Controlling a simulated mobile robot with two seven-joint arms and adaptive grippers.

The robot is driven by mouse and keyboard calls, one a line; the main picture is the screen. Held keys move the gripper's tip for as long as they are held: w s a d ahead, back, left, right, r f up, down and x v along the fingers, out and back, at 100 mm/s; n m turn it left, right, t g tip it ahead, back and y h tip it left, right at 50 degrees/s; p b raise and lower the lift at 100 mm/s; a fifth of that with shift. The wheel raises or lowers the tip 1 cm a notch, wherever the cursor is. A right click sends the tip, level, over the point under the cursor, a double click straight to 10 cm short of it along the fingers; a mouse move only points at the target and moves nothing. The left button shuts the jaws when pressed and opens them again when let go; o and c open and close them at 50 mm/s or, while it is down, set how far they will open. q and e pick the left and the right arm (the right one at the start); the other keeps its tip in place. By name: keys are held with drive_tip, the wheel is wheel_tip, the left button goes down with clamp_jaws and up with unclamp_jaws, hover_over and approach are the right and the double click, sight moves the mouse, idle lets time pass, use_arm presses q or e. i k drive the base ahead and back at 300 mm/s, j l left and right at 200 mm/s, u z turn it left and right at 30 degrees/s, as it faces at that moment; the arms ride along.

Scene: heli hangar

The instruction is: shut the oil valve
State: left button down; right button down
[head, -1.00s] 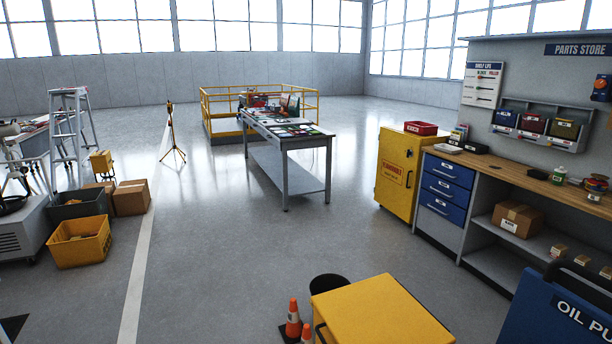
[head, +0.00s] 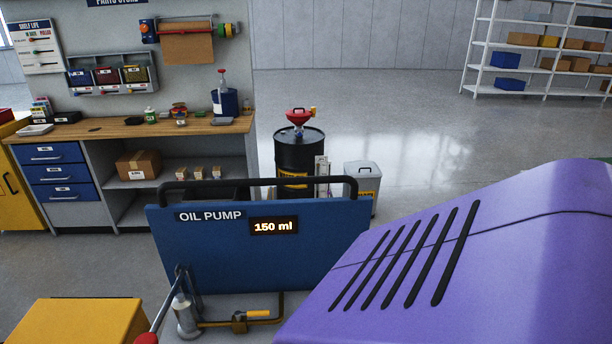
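The blue oil pump panel (head: 190,255) stands in the lower middle of the head view, labelled OIL PUMP, with a small display (head: 273,227) reading 150 ml. Below it a brass oil valve (head: 239,322) sits on a pipe, with a yellow-orange lever (head: 258,314) that lies roughly along the pipe's horizontal run. A pump cylinder (head: 186,318) with a red-knobbed handle (head: 146,338) is left of the valve. Neither of my grippers is in view.
A purple slotted cowling (head: 520,260) fills the lower right, close to the pump panel. A yellow cabinet (head: 75,322) is at lower left. Behind stand a workbench (head: 200,127), a black drum (head: 298,152) with a red funnel, and a grey bin (head: 362,178). Open floor lies toward the back right shelves (head: 540,55).

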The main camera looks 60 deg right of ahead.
sight(238, 315)
drive_tip(key=z, duration=1.75)
